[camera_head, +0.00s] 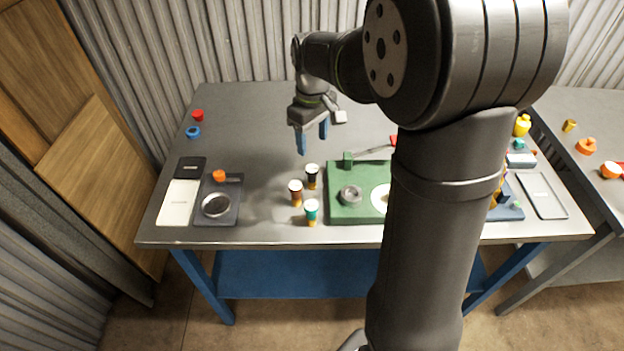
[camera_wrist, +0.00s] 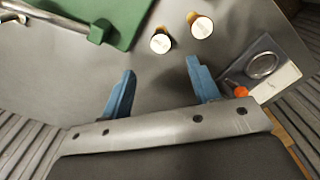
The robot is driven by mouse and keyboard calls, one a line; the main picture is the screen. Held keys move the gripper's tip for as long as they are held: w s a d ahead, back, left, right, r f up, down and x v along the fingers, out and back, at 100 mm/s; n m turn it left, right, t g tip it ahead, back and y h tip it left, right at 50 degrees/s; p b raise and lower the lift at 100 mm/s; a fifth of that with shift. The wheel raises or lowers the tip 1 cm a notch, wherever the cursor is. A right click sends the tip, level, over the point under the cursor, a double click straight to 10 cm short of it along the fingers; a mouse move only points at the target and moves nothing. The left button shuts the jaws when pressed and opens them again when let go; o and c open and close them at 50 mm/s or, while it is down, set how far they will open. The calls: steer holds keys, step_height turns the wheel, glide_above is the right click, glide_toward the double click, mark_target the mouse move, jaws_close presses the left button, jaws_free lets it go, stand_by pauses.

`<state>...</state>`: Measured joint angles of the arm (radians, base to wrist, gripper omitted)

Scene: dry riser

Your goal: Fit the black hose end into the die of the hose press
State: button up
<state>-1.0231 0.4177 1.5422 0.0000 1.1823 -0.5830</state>
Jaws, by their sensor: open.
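The black hose end (camera_head: 312,172) stands upright on the table, with a pale top. It appears to be the nearer of two pale-topped pieces in the wrist view (camera_wrist: 160,42). My gripper (camera_head: 313,143) is open and empty, above and behind the black hose end; its blue fingers also show in the wrist view (camera_wrist: 160,68). The green hose press base (camera_head: 338,212) is to the right, with a grey ring (camera_head: 350,195) that looks like the die. My arm hides the press's right part.
A brown piece (camera_head: 296,192) and a teal piece (camera_head: 311,213) stand close by the black one. A dark tray (camera_head: 230,190) with a round dish and a white tray (camera_head: 178,203) lie left. The back left table is mostly clear.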

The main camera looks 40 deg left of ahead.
mark_target(312, 168)
step_height(312, 168, down, 13)
steer(key=shift+r, duration=0.2)
stand_by(0.3)
steer(key=shift+c, duration=0.5)
steer(key=c, duration=1.1)
